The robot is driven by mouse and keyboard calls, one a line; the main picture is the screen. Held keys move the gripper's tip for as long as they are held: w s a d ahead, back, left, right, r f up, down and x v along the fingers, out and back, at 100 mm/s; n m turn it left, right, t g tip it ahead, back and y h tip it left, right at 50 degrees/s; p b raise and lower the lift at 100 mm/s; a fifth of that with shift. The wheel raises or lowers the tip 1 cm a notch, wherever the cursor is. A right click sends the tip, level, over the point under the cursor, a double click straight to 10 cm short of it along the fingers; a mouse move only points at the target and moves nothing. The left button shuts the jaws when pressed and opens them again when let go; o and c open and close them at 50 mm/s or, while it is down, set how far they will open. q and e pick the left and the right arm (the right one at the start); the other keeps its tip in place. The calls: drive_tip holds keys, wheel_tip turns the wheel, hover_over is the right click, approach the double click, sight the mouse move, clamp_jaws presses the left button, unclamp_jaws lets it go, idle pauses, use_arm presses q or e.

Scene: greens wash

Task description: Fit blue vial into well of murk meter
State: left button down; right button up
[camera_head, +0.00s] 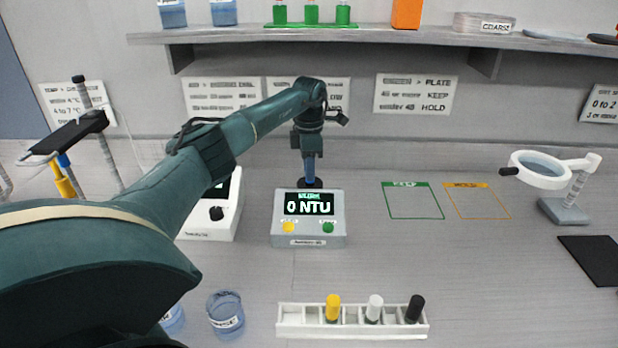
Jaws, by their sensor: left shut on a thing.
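The murk meter (281,226) is a grey box on the bench, its screen reading 0 NTU above a yellow and a green button. A dark round collar (311,184), which looks like its well, shows at its back edge. My left gripper (308,153) points straight down above this collar and is shut on the blue vial (309,168). The vial is upright and in line with the collar. Its lower end meets the collar in the picture; I cannot tell whether it is inside. The gripper hides the vial's top. My right gripper is not in view.
A white rack (290,318) with yellow, white and black-capped vials stands in front. A white device (228,225) sits left of the meter, partly behind my arm. A magnifier (541,168) stands right. The bench around the green and orange outlines (414,217) is clear.

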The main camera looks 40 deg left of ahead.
use_arm(q)
wheel_tip(320, 180, down, 2)
drive_tip(key=shift+f+b, duration=0.15)
drive_tip(key=shift+b, duration=0.3)
drive_tip(key=shift+r, duration=0.2)
drive_tip(key=shift+s+f, duration=0.2)
drive_tip(key=shift+f, duration=0.45)
drive_tip(key=c, duration=1.3)
unclamp_jaws()
drive_tip(key=shift+d+f, duration=0.15)
drive_tip(key=shift+f, duration=0.05)
drive_tip(key=shift+r, duration=0.1)
drive_tip(key=r, duration=0.9)
drive_tip(key=shift+w+b, duration=0.2)
drive_tip(key=shift+b, duration=0.15)
drive_tip(key=shift+f, duration=0.1)
